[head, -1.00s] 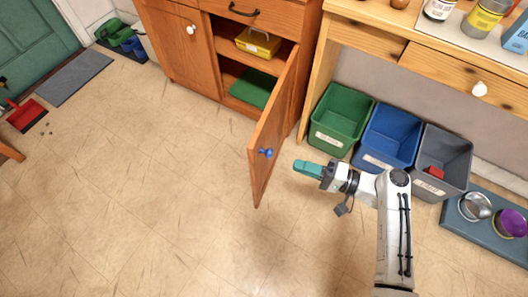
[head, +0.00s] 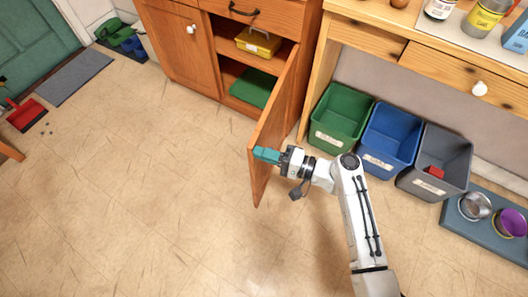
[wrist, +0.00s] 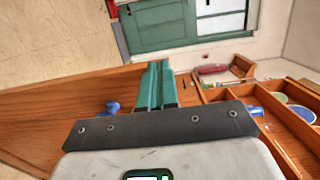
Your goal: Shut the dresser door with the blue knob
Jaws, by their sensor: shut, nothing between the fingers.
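The dresser door (head: 281,115) is a wooden panel standing wide open, hinged at the right of the dresser's (head: 257,97) opening. Its blue knob shows in the wrist view (wrist: 112,107), left of my fingers; in the head view my gripper hides it. My gripper (head: 266,154) has teal fingers, shut and empty, overlapping the door's free end in the head view. In the wrist view the fingers (wrist: 154,85) lie in front of the door's wood. I cannot tell whether they touch it.
Inside the dresser are a yellow box (head: 258,43) and a folded green item (head: 254,88). Green (head: 341,115), blue (head: 392,134) and grey bins (head: 436,163) stand right of the door under a wooden table (head: 415,48).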

